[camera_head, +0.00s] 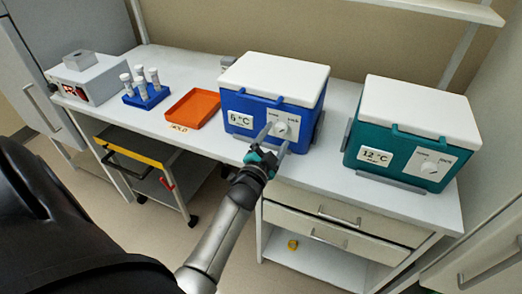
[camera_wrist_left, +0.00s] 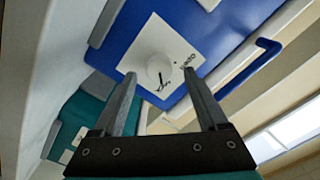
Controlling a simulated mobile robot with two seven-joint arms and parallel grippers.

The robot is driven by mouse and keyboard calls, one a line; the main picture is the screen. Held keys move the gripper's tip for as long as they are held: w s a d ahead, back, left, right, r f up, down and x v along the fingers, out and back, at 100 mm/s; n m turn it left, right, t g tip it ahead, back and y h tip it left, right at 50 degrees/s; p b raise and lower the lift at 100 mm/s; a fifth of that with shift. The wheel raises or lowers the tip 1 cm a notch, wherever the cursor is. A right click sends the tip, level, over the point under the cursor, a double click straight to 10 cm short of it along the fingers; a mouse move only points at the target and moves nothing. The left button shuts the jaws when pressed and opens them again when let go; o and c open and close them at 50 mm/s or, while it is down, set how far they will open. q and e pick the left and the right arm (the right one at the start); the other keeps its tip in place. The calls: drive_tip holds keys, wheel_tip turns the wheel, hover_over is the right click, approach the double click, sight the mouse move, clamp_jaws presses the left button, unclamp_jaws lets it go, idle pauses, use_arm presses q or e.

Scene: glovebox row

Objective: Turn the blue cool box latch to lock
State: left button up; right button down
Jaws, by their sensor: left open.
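The blue cool box (camera_head: 252,112) with a white lid stands on the bench and carries a "5 °C" label. Its latch is a round white knob (camera_head: 281,128) on a white plate on the front face. My left gripper (camera_head: 276,141) is open in front of the latch. Its two fingers (camera_wrist_left: 160,80) stand either side of the knob in the wrist view, with no clear contact. My right gripper is not in view.
A teal cool box (camera_head: 388,147) labelled "12 °C" stands to the right. An orange tray (camera_head: 193,110), a blue tube rack (camera_head: 147,98) and a grey device (camera_head: 88,80) stand to the left. Drawers (camera_head: 340,213) are under the bench. A cart (camera_head: 150,165) is below left.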

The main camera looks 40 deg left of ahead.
use_arm(q)
drive_tip(key=v, duration=1.2)
drive_tip(key=shift+s+p, duration=0.3)
drive_tip(key=shift+p, duration=0.05)
drive_tip(key=shift+d, duration=0.15)
drive_tip(key=s+d+f+n+g+h+b, duration=0.1)
drive_tip(key=s+d+f+g, duration=0.2)
drive_tip(key=f, duration=0.7)
drive_tip(key=s+d+f+n+g+h+b, duration=0.1)
drive_tip(key=s+d+f+g, duration=0.25)
drive_tip(key=f, duration=0.75)
drive_tip(key=s+d+f+n+g+h+b, duration=0.1)
drive_tip(key=s+d+f+g+h+b, duration=0.2)
drive_tip(key=f, duration=0.7)
drive_tip(key=s+f+g, duration=0.2)
drive_tip(key=s+f, duration=0.3)
drive_tip(key=s, duration=0.3)
drive_tip(key=s+f+g, duration=0.2)
drive_tip(key=s+f, duration=0.3)
drive_tip(key=s, duration=0.3)
drive_tip(key=s+f+n+g+y+b, duration=0.1)
drive_tip(key=s+f+g, duration=0.2)
drive_tip(key=s+f, duration=0.2)
drive_tip(key=s, duration=0.3)
